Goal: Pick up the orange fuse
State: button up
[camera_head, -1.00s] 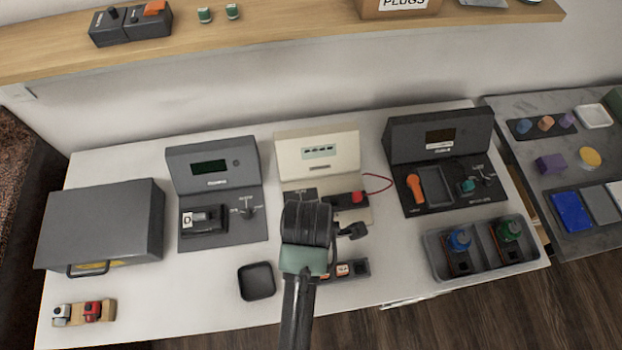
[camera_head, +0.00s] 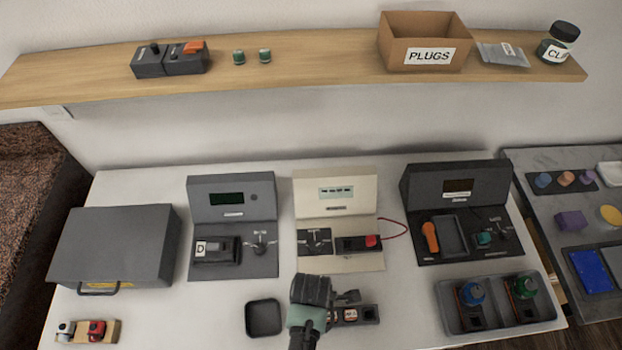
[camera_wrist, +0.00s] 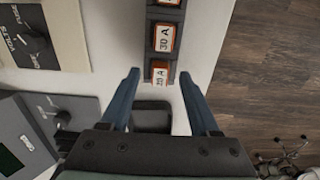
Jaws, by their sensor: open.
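In the wrist view, a narrow dark rack (camera_wrist: 177,62) holds several fuses with orange-brown bodies and white labels. One fuse (camera_wrist: 165,38) reads 30 A. Another fuse (camera_wrist: 159,72) is at the rack's near end, its label partly legible. A third is cut off at the top edge. My gripper (camera_wrist: 160,77) is open and empty, with its blue fingers on either side of the near end of the rack. Its height above the fuse is hard to judge. In the head view, the rack (camera_head: 371,314) is partly hidden by my gripper (camera_head: 346,297).
A black square tray (camera_head: 264,318) lies left of the rack. A grey two-part tray (camera_head: 447,308) is on the right. Bare white table (camera_head: 215,315) shows at the front left.

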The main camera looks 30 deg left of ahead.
jog(key=shift+f, duration=0.55)
grip_shut()
jog(key=shift+r, duration=0.1)
notch_tip(320, 180, up, 10)
dwell(0.7)
jog(key=shift+p, duration=0.3)
